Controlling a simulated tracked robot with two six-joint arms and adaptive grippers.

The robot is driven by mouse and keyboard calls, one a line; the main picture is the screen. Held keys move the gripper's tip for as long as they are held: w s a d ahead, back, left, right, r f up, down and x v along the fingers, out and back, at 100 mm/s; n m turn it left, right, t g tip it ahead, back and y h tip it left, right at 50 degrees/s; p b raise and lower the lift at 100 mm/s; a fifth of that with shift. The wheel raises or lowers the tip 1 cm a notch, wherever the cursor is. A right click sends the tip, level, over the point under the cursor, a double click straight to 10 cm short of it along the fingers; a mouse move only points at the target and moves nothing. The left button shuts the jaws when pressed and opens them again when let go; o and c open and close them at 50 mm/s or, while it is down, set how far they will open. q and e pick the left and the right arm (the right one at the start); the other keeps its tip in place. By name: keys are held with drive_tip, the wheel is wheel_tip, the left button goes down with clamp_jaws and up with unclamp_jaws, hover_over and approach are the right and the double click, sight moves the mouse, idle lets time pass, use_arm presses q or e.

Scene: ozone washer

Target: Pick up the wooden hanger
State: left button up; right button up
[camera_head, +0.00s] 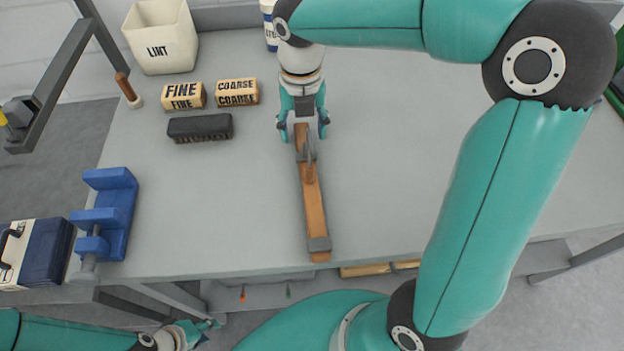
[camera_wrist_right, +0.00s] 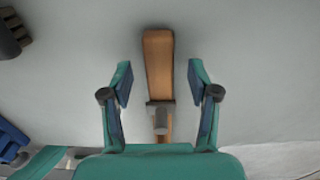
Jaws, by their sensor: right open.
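The wooden hanger (camera_head: 315,209) is a long brown wooden bar with grey metal fittings. It lies on the grey table, running from under my right gripper toward the table's front edge. My right gripper (camera_head: 304,132) is over the hanger's far end in the head view. In the right wrist view its two fingers (camera_wrist_right: 160,84) are apart, one on each side of the wooden bar (camera_wrist_right: 159,60), with gaps between. A grey fitting on the bar shows between the fingers. My left gripper (camera_head: 196,334) is low at the bottom left, below the table edge, small and partly seen.
A black brush (camera_head: 200,128), blocks marked FINE (camera_head: 183,96) and COARSE (camera_head: 237,92), and a LINT bin (camera_head: 161,36) stand at the back left. A blue vise (camera_head: 108,214) is at the left edge. The table is clear right of the hanger.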

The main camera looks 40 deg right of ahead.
drive_tip(key=shift+f, duration=0.7)
clamp_jaws()
drive_tip(key=shift+r, duration=0.1)
wheel_tip(320, 180, up, 20)
drive_tip(key=p, duration=0.3)
idle(0.4)
